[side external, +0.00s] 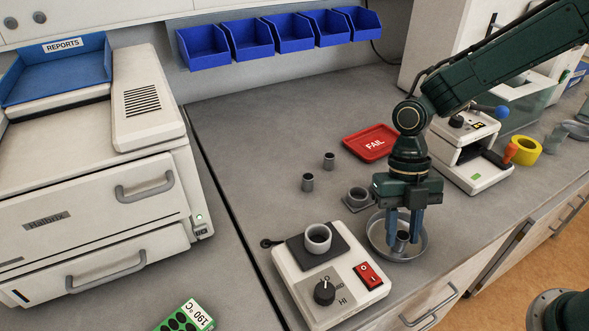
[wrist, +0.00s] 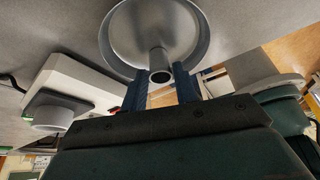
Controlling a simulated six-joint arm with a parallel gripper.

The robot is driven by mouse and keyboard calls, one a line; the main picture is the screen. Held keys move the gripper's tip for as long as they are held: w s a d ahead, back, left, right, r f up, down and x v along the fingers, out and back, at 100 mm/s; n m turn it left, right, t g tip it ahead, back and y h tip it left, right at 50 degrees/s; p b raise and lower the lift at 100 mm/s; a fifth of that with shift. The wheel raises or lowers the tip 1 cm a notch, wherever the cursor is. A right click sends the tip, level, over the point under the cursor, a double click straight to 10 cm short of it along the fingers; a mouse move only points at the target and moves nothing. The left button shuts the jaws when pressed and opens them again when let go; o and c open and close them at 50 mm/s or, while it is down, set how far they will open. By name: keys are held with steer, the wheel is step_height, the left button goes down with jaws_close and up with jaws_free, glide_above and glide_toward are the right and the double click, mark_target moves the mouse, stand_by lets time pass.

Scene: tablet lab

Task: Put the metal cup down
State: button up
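A small grey metal cup (side external: 402,240) is upright between the two blue fingers of my gripper (side external: 404,232). The fingers appear to press on both its sides. The cup is within the outline of a round, shallow metal dish (side external: 420,253) near the front edge of the bench. I cannot tell whether its base touches the dish floor. In the wrist view, the cup (wrist: 160,66) shows its dark open mouth between the fingertips (wrist: 162,82), with the dish (wrist: 120,35) behind it.
A hot plate (side external: 329,290) with a grey cup (side external: 318,238) stands left of the dish. A grey ring-shaped holder (side external: 358,198), two small metal cups (side external: 329,161) (side external: 307,182) and a red FAIL tray (side external: 371,142) lie behind. A white device (side external: 470,165) stands right. Bench is clear at back left.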

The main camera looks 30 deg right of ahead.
steer(key=v, duration=1.1)
stand_by(0.4)
steer(key=s+d+r+m+t, duration=0.3)
steer(key=s+d+m, duration=0.1)
steer(key=m, duration=0.6)
steer(key=s+d+r+m+t+h, duration=0.1)
steer(key=s+d+r+m+t, duration=0.2)
steer(key=s+m, duration=0.3)
steer(key=s+d+r+m+t, duration=0.3)
steer(key=s+d+m, duration=0.2)
steer(key=m, duration=1)
steer(key=shift+s+d+m+t+h, duration=0.2)
steer(key=shift+s+m+t+h, duration=0.1)
steer(key=shift+t+h, duration=0.1)
